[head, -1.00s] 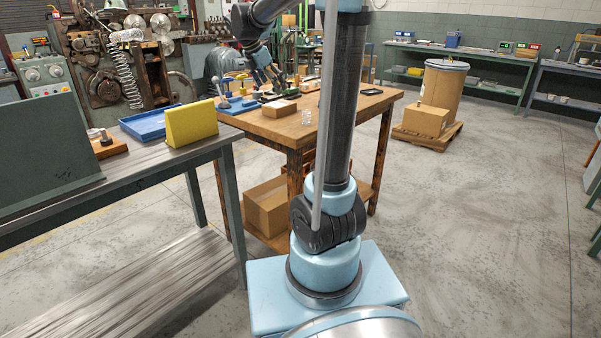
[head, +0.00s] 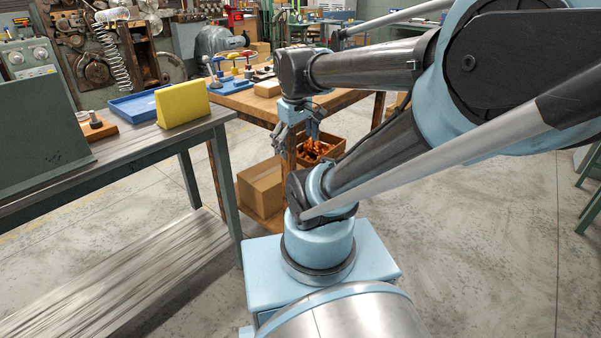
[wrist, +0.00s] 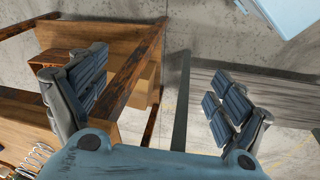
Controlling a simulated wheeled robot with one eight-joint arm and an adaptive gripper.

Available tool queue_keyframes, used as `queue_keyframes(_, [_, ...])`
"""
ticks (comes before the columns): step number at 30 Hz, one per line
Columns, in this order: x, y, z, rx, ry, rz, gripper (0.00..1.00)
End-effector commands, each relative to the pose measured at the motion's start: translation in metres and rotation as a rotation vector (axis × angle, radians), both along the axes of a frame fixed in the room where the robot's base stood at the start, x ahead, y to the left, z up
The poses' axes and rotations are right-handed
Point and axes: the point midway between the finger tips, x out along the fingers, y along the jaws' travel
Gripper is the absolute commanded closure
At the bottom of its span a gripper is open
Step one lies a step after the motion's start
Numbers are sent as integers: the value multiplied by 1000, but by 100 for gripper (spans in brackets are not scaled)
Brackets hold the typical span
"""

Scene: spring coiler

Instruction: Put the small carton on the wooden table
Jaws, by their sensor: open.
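The wooden table (head: 352,97) stands in the middle of the head view, with a lower shelf under its top. A brown carton (head: 260,188) sits on that shelf at the near left. A smaller flat brown block (head: 267,89) lies on the tabletop; I cannot tell whether it is a carton. My gripper (head: 297,138) points down in front of the table's near edge, open and empty. In the wrist view, my gripper (wrist: 152,97) has its fingers wide apart. A carton face (wrist: 145,86) shows between them, lower down beside a table leg, not touching them.
An orange-brown bin of copper-coloured parts (head: 318,151) is under the tabletop, right of the carton. A grey bench (head: 140,150) stands at left with a blue tray (head: 140,104) and yellow stand (head: 182,104). Floor at right (head: 480,230) is clear.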

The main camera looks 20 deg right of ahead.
Motion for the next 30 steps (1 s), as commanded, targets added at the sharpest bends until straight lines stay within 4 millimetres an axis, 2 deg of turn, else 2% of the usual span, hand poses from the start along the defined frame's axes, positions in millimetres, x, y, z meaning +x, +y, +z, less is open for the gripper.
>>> queue_keyframes(1, [-14,0,-14,26,-4,-68,9])
queue_keyframes(4, [-35,3,-35,81,-11,-202,9])
queue_keyframes(9, [-55,8,-60,142,-16,-353,9])
queue_keyframes(10, [-58,2,-62,149,-16,-370,9])
queue_keyframes(30, [-61,1,-67,162,-17,-403,9])
